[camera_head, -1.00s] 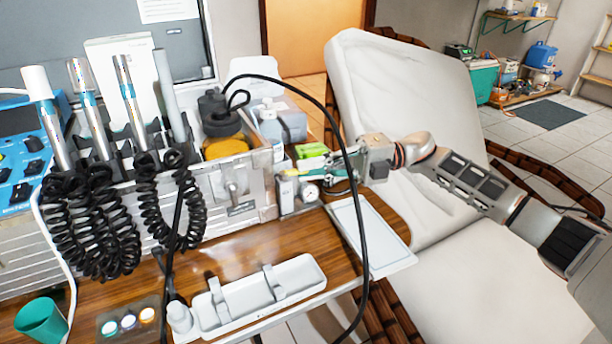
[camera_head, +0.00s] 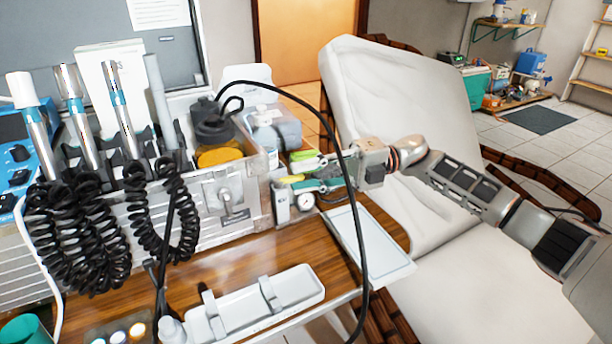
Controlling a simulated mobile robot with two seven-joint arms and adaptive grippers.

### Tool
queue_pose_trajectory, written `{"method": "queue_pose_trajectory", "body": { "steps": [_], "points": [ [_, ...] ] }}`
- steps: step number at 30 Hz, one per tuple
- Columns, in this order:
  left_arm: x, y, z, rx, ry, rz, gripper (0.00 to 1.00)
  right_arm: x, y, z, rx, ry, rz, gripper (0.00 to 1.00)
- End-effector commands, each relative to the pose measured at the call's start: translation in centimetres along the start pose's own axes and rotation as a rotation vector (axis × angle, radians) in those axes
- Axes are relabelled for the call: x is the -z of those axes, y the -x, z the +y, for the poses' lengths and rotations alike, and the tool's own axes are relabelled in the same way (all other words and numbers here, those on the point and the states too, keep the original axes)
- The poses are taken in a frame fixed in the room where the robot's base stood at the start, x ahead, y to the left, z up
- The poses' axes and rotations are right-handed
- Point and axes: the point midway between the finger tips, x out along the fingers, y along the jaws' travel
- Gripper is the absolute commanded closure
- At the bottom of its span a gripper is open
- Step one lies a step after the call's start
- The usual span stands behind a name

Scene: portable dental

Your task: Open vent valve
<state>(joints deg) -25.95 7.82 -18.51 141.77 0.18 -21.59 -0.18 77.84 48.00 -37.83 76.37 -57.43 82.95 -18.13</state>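A small grey valve block with a round white pressure gauge (camera_head: 305,202) sits at the right end of the metal dental unit (camera_head: 232,200). A small yellow part (camera_head: 291,179) shows just above the gauge; I cannot tell for sure whether it is the vent valve's handle. My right gripper (camera_head: 298,176) reaches in from the right at this spot. Its fingers look spread, one above the other, with the tips beside the yellow part. Whether they touch it is unclear. A black cable passes in front of the gripper. My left gripper is not in view.
A black cable (camera_head: 357,225) arches over the work area. A pale flat tray (camera_head: 367,247) lies below my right gripper. A white holder (camera_head: 255,306) stands on the wooden top, and coiled black hoses (camera_head: 80,235) hang at left. A white dental chair (camera_head: 410,95) stands behind my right arm.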

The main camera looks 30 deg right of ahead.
Motion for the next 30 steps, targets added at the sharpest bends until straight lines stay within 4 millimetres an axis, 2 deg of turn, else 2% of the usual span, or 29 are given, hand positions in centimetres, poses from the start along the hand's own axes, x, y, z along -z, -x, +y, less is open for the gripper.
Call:
{"method": "queue_pose_trajectory", "body": {
  "steps": [5, 8, 21, 25, 30],
  "points": [
    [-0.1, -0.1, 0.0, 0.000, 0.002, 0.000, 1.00, 0.0, 0.4, 0.0, 0.001, 0.000, -0.002, 0.76],
    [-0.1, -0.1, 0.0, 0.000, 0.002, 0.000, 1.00, -0.1, 1.5, 0.0, 0.002, -0.001, -0.004, 0.76],
    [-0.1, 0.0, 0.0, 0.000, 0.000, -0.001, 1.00, -0.1, 9.8, 0.0, 0.000, -0.002, -0.003, 0.76],
    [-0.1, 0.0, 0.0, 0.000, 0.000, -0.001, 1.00, -0.1, 11.3, 0.0, 0.001, -0.001, -0.001, 0.76],
    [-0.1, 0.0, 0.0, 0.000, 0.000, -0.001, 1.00, 0.0, 12.0, 0.0, 0.000, 0.000, 0.000, 0.76]
  ]
}}
